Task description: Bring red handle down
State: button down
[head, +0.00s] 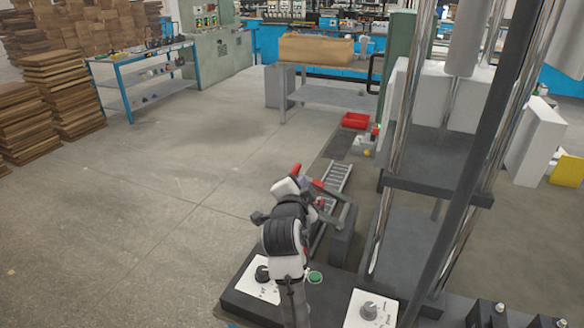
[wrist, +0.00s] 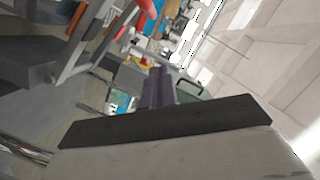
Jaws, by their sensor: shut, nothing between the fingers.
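A red handle part (head: 296,170) stands up just beyond my arm in the head view, and a second red piece (head: 319,184) shows just to its right. I cannot tell for sure whether they belong to one lever. In the wrist view a red grip (wrist: 146,8) on a grey bar is cut off by the top edge, a little left of my fingers. My gripper (wrist: 158,72) is shut and empty, its dark fingers together and apart from the red grip. In the head view my arm hides most of the gripper and the handle's base.
A grey control bench (head: 240,292) with dials and a green button (head: 315,277) is in front. Tall metal columns (head: 395,150) and a dark platform (head: 430,165) stand to the right. A roller track (head: 338,177) lies behind the handle. Open floor (head: 170,200) is to the left.

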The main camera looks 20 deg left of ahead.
jog(key=w+a+f+p, duration=0.4)
jog(key=w+p, duration=0.1)
jog(key=w, duration=0.4)
jog(key=shift+w+a+f, duration=0.15)
jog(key=shift+w+a, duration=0.15)
jog(key=shift+w, duration=0.1)
